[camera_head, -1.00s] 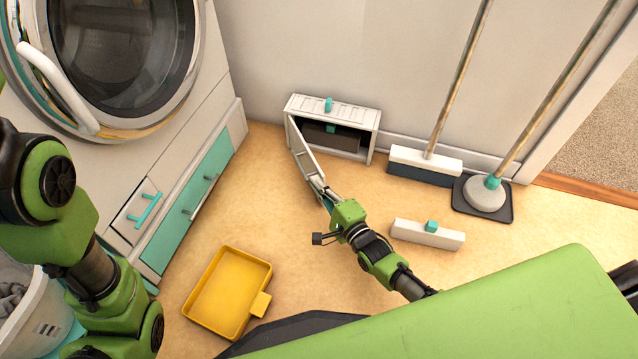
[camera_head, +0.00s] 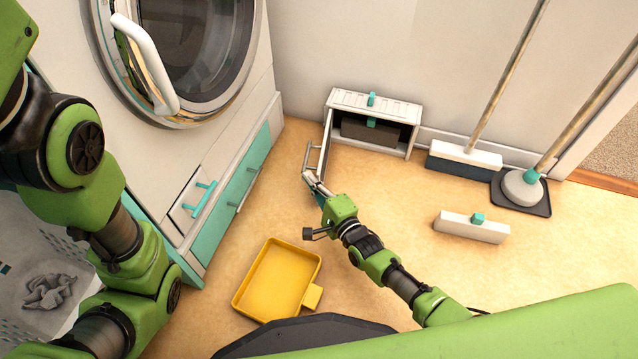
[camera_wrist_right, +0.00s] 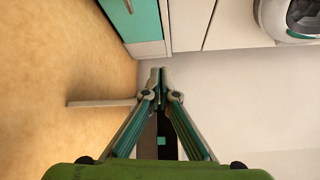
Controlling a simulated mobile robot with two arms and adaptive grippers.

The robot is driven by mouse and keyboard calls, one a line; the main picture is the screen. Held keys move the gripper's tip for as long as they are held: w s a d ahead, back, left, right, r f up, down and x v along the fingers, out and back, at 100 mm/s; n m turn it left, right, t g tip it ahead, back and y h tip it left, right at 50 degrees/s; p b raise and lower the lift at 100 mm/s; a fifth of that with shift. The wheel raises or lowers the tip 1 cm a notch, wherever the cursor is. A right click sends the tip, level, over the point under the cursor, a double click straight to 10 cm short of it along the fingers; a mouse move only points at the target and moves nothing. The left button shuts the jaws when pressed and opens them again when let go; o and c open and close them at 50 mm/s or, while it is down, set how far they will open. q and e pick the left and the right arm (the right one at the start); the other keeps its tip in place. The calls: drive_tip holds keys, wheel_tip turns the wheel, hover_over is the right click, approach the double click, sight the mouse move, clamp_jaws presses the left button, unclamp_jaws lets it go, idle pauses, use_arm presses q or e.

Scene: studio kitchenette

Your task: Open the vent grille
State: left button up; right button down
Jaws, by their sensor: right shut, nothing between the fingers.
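The vent is a low white box (camera_head: 375,103) at the foot of the wall with a teal knob on top. Its grille (camera_head: 326,140) is a white panel hinged at the left side, swung well out from the opening, with a bar handle on its outer face. Inside sits a dark block (camera_head: 368,131) with a teal knob. My right gripper (camera_head: 309,178) is at the grille's free lower end. In the right wrist view its fingers (camera_wrist_right: 161,72) are shut together with nothing between them; whether they touch the grille I cannot tell. My left arm shows, but its gripper does not.
A white and teal appliance (camera_head: 190,150) stands left of the vent, with drawers facing the floor space. Floor before the vent is clear.

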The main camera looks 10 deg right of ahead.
drive_tip(key=shift+w+a, duration=0.2)
drive_tip(key=shift+a, duration=0.35)
drive_tip(key=v, duration=1.2)
